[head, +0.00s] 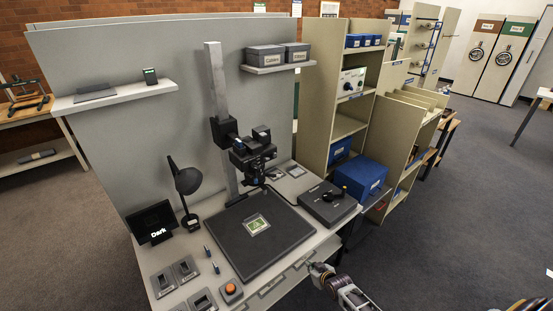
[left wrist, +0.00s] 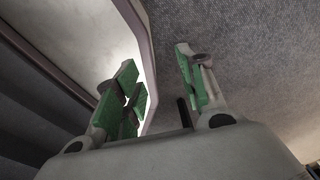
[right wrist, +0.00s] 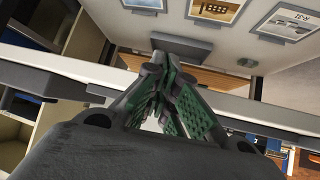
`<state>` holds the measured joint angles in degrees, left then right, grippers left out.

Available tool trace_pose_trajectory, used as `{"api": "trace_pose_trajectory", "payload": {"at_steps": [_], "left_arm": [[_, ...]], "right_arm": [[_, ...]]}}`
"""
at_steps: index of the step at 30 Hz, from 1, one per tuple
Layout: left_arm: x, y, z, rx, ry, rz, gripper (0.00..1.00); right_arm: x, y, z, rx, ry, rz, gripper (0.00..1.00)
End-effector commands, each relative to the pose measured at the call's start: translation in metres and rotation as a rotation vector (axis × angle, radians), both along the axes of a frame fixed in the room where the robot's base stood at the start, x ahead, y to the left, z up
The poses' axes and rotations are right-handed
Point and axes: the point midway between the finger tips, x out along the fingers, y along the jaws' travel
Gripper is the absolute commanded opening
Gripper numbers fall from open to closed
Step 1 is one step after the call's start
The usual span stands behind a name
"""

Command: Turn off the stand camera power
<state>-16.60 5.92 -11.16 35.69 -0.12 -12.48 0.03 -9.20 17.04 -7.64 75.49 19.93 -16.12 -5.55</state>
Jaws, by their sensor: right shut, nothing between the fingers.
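The stand camera (head: 252,152) is a black body on a grey upright column, above a dark baseboard (head: 262,238) holding a small green picture. Several grey switch plates, such as this one (head: 184,269), sit at the table's front left. An orange button (head: 230,290) is beside them. Their labels are too small to read, so I cannot tell which is the camera power. My right gripper (head: 316,268) is shut and empty by the table's front edge; it also shows in the right wrist view (right wrist: 160,85). My left gripper (left wrist: 158,80) is open and empty, in its wrist view only.
A small screen (head: 151,222) reads "Dark". A black lamp (head: 186,185) stands beside it. A dark flat box (head: 327,203) sits at the table's right, near a blue box (head: 361,175). Shelving (head: 345,125) stands behind. The carpet at the right is open.

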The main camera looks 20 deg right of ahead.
Motion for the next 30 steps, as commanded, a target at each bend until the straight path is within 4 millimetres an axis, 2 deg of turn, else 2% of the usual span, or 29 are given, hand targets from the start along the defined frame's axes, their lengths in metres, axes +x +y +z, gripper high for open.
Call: {"api": "trace_pose_trajectory", "payload": {"at_steps": [8,11,21,30], "left_arm": [[0.001,-0.003,0.004,-0.003,-0.001,0.001,0.40],[0.000,-0.004,0.006,-0.004,0.001,0.001,0.40],[-0.009,-0.011,0.012,-0.012,0.012,0.002,0.40],[-0.012,-0.022,0.017,-0.022,0.016,0.003,0.40]], "right_arm": [[0.040,0.004,0.065,0.026,-0.102,0.015,0.00],[0.055,0.007,0.095,0.037,-0.147,0.023,0.00],[0.104,0.025,0.227,0.087,-0.336,0.075,0.00],[0.123,0.049,0.349,0.131,-0.501,0.142,0.00]]}}
